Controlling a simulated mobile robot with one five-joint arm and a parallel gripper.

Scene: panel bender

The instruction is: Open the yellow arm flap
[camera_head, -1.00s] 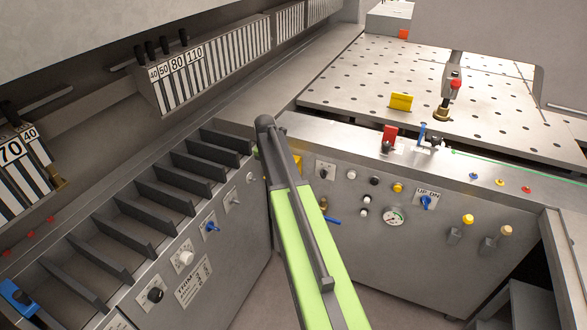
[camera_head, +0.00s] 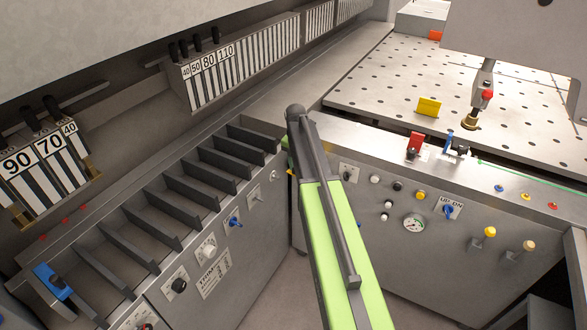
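A small yellow flap-like plate (camera_head: 429,107) stands raised near the front edge of the perforated metal table, right of the picture's middle. It is the only yellow flap I can make out. Whether it is the arm flap is not certain. My green and dark grey arm rises from the bottom of the picture to a rounded dark joint near the machine's inner corner, left of the yellow plate and apart from it in the picture. My gripper does not show, so its opening cannot be seen.
The perforated table (camera_head: 375,98) fills the upper right, with a red-topped post (camera_head: 485,97) on it. A slotted rack (camera_head: 165,218) lies left.

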